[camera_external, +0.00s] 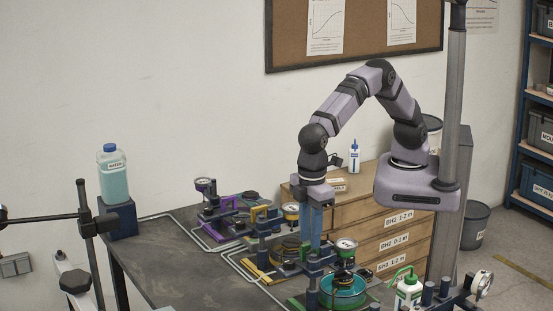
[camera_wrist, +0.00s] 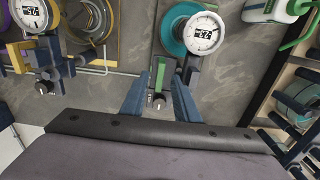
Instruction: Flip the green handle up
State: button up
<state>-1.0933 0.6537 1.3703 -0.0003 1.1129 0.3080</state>
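The green lever frame stands at the front of the table, with a green base (camera_external: 298,301), a teal ring (camera_external: 343,296) and a round gauge (camera_external: 344,246). The gauge also shows in the wrist view (camera_wrist: 203,34). My gripper (camera_external: 316,243) points down just left of this gauge, its blue fingers apart. In the wrist view a green bar, which looks like the green handle (camera_wrist: 160,73), lies between the fingertips (camera_wrist: 160,88). A dark knob (camera_wrist: 158,101) sits at its near end. I see gaps at the fingers and cannot tell whether either touches the bar.
A yellow lever frame (camera_external: 262,271) and a purple one (camera_external: 222,233) stand to the left, joined by grey pipes. A white bottle with a green spout (camera_external: 408,288) is close on the right. A wooden drawer unit (camera_external: 385,222) stands behind.

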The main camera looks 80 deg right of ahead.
notch_tip(320, 180, up, 8)
jog(key=b, duration=0.2)
jog(key=shift+f+b, duration=0.25)
jog(key=shift+b, duration=0.05)
dwell(0.4)
jog(key=w+d+f+m, duration=0.2)
jog(key=w+d, duration=0.1)
jog(key=d, duration=0.5)
jog(key=w+d+f+m, duration=0.1)
jog(key=w+d+f, duration=0.15)
jog(key=d, duration=0.55)
jog(key=w+d+f+m, duration=0.15)
jog(key=w+d, duration=0.25)
jog(key=d, duration=0.5)
jog(key=s+d+f+m, duration=0.2)
jog(key=s+d, duration=0.3)
jog(key=d, duration=0.4)
jog(key=s+d+f+m+b, duration=0.1)
jog(key=s+d+f, duration=0.4)
jog(key=d, duration=0.5)
jog(key=shift+s+d+f+m, duration=0.15)
jog(key=shift+s+f+m, duration=0.1)
jog(key=shift+m, duration=0.5)
